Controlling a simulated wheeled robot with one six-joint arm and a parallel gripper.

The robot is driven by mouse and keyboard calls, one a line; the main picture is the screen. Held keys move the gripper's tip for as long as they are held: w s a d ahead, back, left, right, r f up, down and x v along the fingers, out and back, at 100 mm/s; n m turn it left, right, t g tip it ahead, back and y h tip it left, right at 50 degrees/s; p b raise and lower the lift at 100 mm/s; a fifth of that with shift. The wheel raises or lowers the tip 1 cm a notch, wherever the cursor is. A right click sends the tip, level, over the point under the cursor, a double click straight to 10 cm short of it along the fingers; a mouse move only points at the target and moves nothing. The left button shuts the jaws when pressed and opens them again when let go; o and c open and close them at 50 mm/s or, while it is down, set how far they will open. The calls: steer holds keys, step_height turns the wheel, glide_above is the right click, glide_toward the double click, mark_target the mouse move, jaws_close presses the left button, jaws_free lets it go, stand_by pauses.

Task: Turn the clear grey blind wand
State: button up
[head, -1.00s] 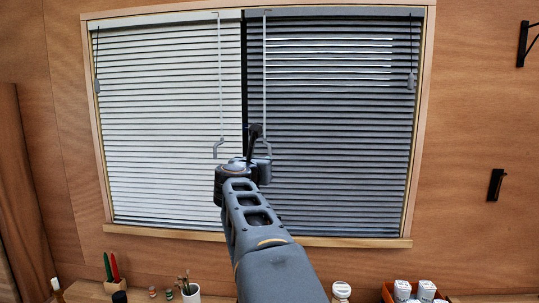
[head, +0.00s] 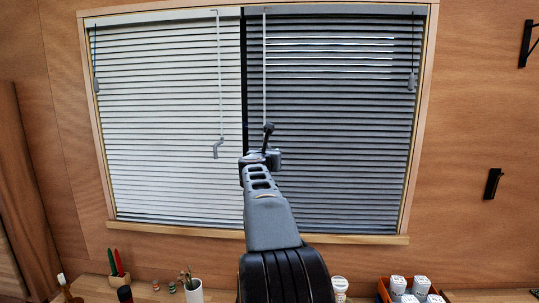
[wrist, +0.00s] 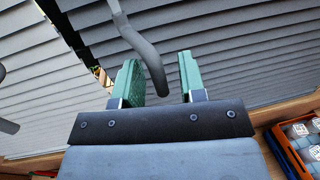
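Two slim grey wands with crank-like lower ends hang at the middle of the blinds. The right wand (head: 264,75) hangs before the dark blind, its lower end hidden behind my gripper (head: 267,142) in the head view. The left wand (head: 219,90) hangs before the pale blind, to the left of my gripper. In the wrist view, my gripper (wrist: 160,75) is open with two green finger pads. A grey wand's bent lower end (wrist: 143,48) reaches between them, with gaps showing on both sides. Another wand's end (wrist: 7,126) shows at the left edge.
The pale left blind (head: 160,120) and dark right blind (head: 340,150) fill the wooden window frame (head: 425,110). Pull cords hang at the outer sides. Below stand a white cup of brushes (head: 192,290) and an orange tray (head: 384,288) of white-lidded jars.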

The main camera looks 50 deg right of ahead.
jaws_close()
stand_by(0.3)
steer(key=shift+w+d+r+n+t+y+p, duration=0.1)
steer(key=shift+d+n+t+y+p, duration=0.35)
steer(key=shift+d+n+t+y, duration=1.4)
steer(key=shift+w+a+f+n+t+y+p, duration=0.1)
steer(key=shift+n+t+y+p, duration=0.7)
steer(key=shift+n+y, duration=2.4)
steer(key=shift+w+d+r+n+t+y+p, duration=0.1)
steer(key=shift+d+n+t+y, duration=1.2)
steer(key=shift+y, duration=2.25)
steer(key=shift+a+n+t, duration=0.25)
steer(key=shift+a+t, duration=0.15)
steer(key=shift+t, duration=0.15)
